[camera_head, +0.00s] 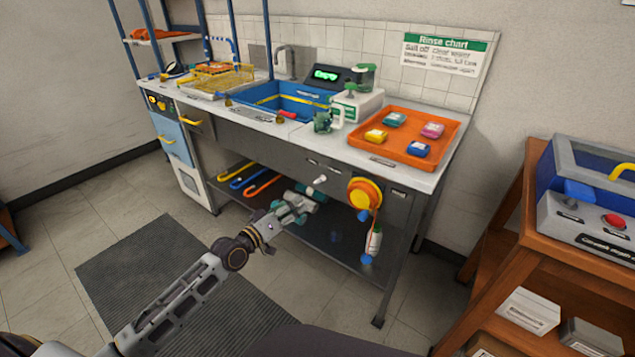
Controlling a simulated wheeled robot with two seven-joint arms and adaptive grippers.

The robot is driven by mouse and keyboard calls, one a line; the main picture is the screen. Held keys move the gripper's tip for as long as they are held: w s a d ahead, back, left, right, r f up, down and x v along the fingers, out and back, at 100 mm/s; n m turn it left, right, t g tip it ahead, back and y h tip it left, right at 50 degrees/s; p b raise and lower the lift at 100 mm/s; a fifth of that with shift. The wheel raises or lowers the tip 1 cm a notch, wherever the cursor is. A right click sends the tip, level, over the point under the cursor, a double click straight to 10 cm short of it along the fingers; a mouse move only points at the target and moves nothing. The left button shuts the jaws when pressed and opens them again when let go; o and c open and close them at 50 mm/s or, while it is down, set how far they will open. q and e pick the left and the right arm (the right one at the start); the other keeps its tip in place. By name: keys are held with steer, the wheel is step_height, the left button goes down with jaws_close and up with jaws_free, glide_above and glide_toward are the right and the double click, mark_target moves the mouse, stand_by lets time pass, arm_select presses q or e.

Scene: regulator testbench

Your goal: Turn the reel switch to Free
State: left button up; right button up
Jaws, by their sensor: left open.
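The orange and yellow reel (365,193) is mounted on the dark front panel of the bench, toward its right end. My left gripper (300,203) is open, in front of the bench, just below and left of the knob and apart from the reel. My right gripper is not in view.
An orange tray (362,148) with several coloured blocks is on the counter (440,178), beside a blue sink (262,92). A wooden shelf (497,262) with a button box (595,212) stands at right.

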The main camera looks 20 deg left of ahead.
arm_select(q)
steer(key=shift+w+a+r+n+t, duration=0.1)
steer(key=shift+a+r+n+t, duration=0.1)
steer(key=shift+r+n+t, duration=0.35)
steer(key=shift+r, duration=0.15)
steer(key=shift+w, duration=0.25)
